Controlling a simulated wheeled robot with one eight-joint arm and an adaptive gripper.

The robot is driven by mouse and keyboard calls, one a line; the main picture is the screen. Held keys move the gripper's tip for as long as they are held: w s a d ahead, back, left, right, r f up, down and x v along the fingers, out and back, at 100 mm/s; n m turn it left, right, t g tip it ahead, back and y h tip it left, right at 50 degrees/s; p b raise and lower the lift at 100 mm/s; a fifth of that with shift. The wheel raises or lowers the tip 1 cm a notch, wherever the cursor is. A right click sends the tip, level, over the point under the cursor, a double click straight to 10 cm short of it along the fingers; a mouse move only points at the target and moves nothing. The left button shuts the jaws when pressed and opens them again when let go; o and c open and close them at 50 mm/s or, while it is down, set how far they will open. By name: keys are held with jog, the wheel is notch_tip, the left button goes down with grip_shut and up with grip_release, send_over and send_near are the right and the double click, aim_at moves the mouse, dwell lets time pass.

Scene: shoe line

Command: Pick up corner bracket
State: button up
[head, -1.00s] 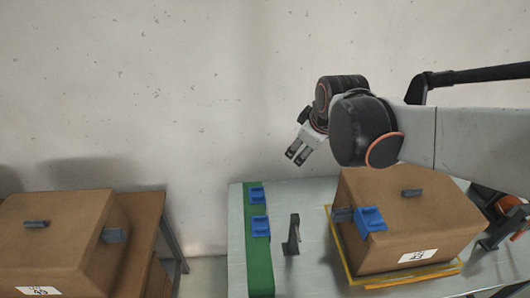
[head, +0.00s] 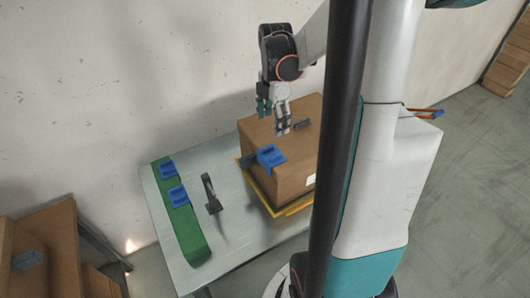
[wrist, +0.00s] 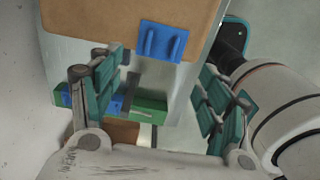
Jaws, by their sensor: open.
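A blue corner bracket (head: 270,157) sits at the near left upper edge of the brown carton (head: 292,178); it also shows at the carton's edge in the wrist view (wrist: 162,42). Two similar blue pieces lie on the green strip, one at the far end (head: 166,170) and one nearer (head: 178,196). My gripper (head: 273,116) is open, with its fingers pointing down above the carton. In the wrist view, its fingers (wrist: 160,92) stand wide apart with nothing held between them, and the bracket lies beyond them towards the top.
The green strip (head: 194,240) runs along the left of the grey table (head: 232,240). A dark upright stand (head: 210,194) is between strip and carton. The carton rests on a yellow frame (head: 262,200). Brown cartons (head: 50,245) stand at the lower left. Bare tabletop lies in front.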

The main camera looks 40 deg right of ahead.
jog(key=b, duration=0.1)
send_over(272, 155)
jog(key=f, duration=0.7)
jog(key=shift+w+d+f, duration=0.15)
jog(key=shift+w+d, duration=0.05)
jog(key=shift+w, duration=0.05)
jog(key=f+b, duration=0.1)
jog(key=f, duration=0.4)
jog(key=shift+s+a+b, duration=0.2)
jog(key=shift+b, duration=0.15)
jog(key=c, duration=1.2)
